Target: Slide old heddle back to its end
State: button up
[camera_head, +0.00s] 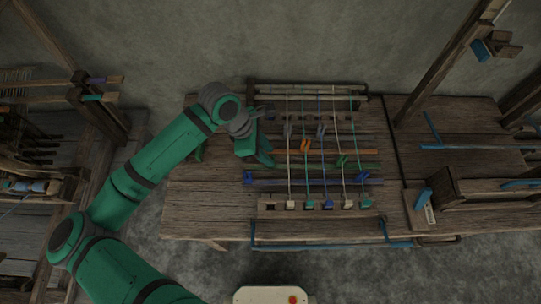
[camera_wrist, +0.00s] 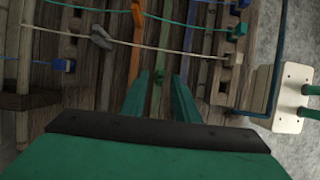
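My gripper (camera_head: 265,158) is at the left end of the loom's heddle bars. An orange heddle (camera_head: 305,146) sits on an orange bar and also shows in the wrist view (camera_wrist: 137,14). Grey heddles (camera_head: 287,130) (camera_head: 321,130) stand farther back. A green heddle (camera_head: 342,160) sits farther right, and a blue heddle (camera_head: 248,177) at the front left. I cannot tell which is the old heddle.
Several threads run across the bars to coloured pegs (camera_head: 328,204) along the front strip. A blue-handled frame (camera_head: 330,245) lies along the table's front edge. A wooden post (camera_head: 445,65) and a box-like beam (camera_head: 480,188) stand to the right. The table's left part (camera_head: 205,205) is clear.

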aim_at(270, 156)
jog(key=shift+x, duration=1.7)
jog(key=shift+r, duration=0.1)
grip_shut()
